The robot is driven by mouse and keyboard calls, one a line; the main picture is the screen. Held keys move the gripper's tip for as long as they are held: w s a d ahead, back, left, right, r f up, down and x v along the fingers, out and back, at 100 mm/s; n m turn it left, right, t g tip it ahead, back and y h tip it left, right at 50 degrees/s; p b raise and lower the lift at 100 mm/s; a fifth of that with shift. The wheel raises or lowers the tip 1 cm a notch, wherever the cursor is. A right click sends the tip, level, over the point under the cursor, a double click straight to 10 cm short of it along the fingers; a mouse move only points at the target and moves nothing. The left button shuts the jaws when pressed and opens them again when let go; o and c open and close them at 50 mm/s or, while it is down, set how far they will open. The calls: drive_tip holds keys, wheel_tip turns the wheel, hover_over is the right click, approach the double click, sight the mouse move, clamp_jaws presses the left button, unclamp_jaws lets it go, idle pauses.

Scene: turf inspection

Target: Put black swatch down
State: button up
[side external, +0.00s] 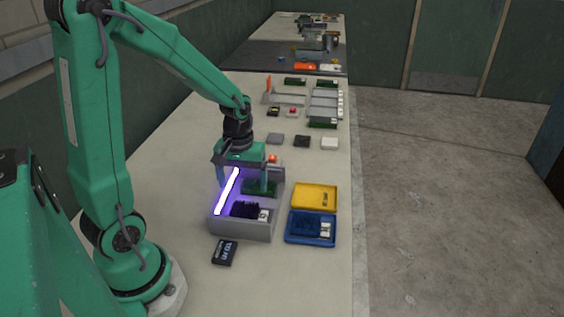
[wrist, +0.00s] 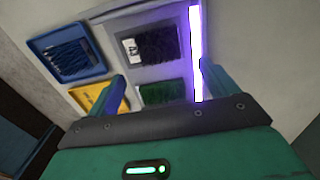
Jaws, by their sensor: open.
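The black swatch (side external: 245,210) is a dark bristly turf piece with a white label at one end. It lies in the near part of a grey tray (side external: 241,229), and it also shows in the wrist view (wrist: 158,46). My gripper (side external: 242,184) is open above the tray, its fingers apart and nothing held between them. In the wrist view the gripper (wrist: 162,77) has its fingertips between the black swatch and a green swatch (wrist: 160,93). The green swatch lies in the tray behind the black one.
A glowing violet lamp bar (side external: 228,191) runs along the tray's left side. A yellow tray (side external: 314,196) and a blue tray (side external: 289,231) with a dark blue swatch stand at right. A black "UV" marked block (side external: 225,252) lies in front. Several small pieces lie farther back.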

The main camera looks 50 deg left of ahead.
idle(0.4)
drive_tip(key=s+d+r+m+t, duration=0.2)
drive_tip(key=s+d+r+m, duration=0.1)
drive_tip(key=r, duration=0.5)
drive_tip(key=s+d+r+m+t, duration=0.3)
drive_tip(key=s+d+r+m, duration=0.1)
drive_tip(key=d+r+m, duration=0.2)
drive_tip(key=shift+s+r+t, duration=0.3)
drive_tip(key=shift+r, duration=0.55)
drive_tip(key=shift+c, duration=1.3)
